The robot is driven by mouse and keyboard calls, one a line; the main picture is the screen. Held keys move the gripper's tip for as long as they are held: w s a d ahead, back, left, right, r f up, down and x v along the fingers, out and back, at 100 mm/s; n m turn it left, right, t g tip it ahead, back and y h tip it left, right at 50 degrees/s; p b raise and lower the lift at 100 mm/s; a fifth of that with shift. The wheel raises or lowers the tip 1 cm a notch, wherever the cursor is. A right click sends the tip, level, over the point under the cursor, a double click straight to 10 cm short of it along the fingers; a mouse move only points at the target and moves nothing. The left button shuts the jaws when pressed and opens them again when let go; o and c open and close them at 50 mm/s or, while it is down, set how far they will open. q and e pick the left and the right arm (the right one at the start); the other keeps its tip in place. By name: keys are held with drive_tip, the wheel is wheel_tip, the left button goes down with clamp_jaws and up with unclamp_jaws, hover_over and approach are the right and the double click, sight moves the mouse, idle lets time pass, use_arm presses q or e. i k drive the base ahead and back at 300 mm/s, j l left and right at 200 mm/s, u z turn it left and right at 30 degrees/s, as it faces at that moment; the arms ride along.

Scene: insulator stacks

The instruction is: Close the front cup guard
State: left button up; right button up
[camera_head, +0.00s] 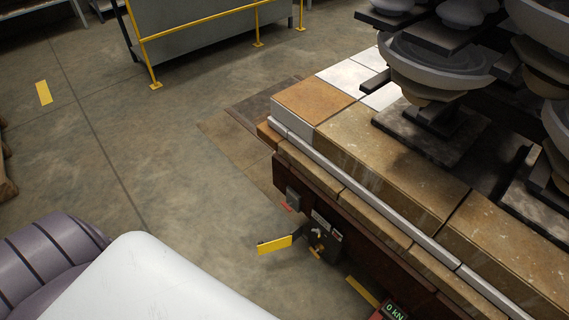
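I cannot single out the front cup guard with certainty. A yellow plate (274,245) sticks out to the left on a short dark arm from a bracket with brass-coloured parts (317,243) on the dark front side of the stone-topped platform (390,165). Grey cup-shaped insulators (440,62) stand stacked on dark blocks on the platform at the upper right, partly cut off by the picture edge. Neither of my grippers is in view.
A small display (395,311) reading "0 kN" sits at the bottom. A yellow railing (200,20) stands before a grey cabinet (190,35) at the back. The concrete floor (150,150) left of the platform is clear. A yellow floor mark (43,92) lies far left.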

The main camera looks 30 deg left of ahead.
sight(262, 248)
drive_tip(key=j+z, duration=0.15)
drive_tip(key=z, duration=0.2)
drive_tip(key=j+z, duration=0.1)
drive_tip(key=z, duration=0.25)
drive_tip(key=j+z, duration=0.15)
drive_tip(key=z, duration=0.2)
drive_tip(key=k+j+z, duration=0.2)
drive_tip(key=j, duration=0.2)
drive_tip(key=k+j+z, duration=0.1)
drive_tip(key=j+z, duration=0.15)
drive_tip(key=j, duration=0.2)
drive_tip(key=k+j+z, duration=0.2)
drive_tip(key=j, duration=0.15)
drive_tip(key=k+j+z, duration=0.2)
drive_tip(key=j, duration=0.15)
drive_tip(key=k+j, duration=0.5)
drive_tip(key=j, duration=0.25)
drive_tip(key=k+j+z, duration=0.15)
drive_tip(key=k+j, duration=0.35)
drive_tip(key=j, duration=0.2)
drive_tip(key=k+j, duration=0.55)
drive_tip(key=j, duration=0.15)
drive_tip(key=z, duration=0.05)
